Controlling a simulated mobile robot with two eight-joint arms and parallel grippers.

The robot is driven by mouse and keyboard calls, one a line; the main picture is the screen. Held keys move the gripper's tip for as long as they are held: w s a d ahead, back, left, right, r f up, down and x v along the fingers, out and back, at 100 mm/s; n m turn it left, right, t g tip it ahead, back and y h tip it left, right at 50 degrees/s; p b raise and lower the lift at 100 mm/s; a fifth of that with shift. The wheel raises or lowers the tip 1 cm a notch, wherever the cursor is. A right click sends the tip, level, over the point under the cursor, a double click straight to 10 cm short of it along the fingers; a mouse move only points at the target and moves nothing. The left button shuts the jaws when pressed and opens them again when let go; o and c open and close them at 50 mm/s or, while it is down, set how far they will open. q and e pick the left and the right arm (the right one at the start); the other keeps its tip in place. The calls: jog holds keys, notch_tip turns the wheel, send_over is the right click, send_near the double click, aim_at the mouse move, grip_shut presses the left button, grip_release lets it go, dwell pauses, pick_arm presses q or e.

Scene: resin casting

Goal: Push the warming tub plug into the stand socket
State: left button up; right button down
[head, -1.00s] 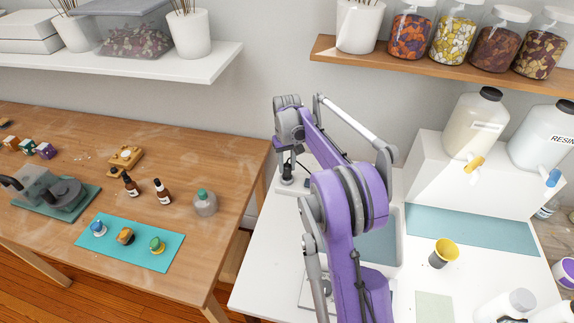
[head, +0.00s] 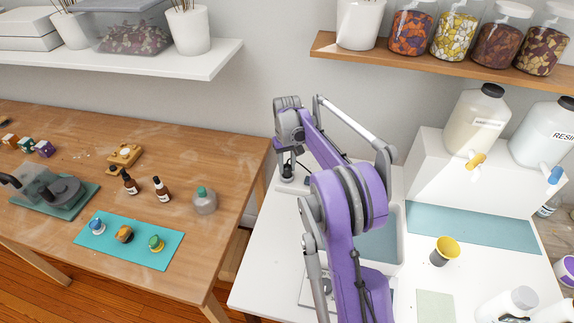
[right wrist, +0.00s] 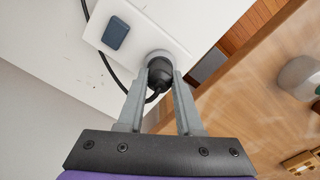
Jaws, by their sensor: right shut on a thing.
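The black plug (right wrist: 160,76) is between the fingertips of my right gripper (right wrist: 161,84), which is shut on it. The plug's front end is at the round grey socket (right wrist: 153,55) on the white stand (right wrist: 143,28); I cannot tell how deep it sits. A black cord runs from the plug and loops to the left. In the head view the plug (head: 287,170) shows small and dark over the stand (head: 283,187), below the end of my right arm. A white-rimmed basin (head: 398,245), probably the warming tub, is partly hidden behind my purple arm. My left gripper is not in view.
A dark blue switch (right wrist: 115,33) is on the stand beside the socket. The wooden table (head: 120,205) on the left holds bottles and a teal mat (head: 112,250).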

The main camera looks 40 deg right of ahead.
jog(key=shift+f, duration=0.3)
jog(key=shift+c, duration=2.4)
grip_release()
jog(key=shift+r, duration=0.15)
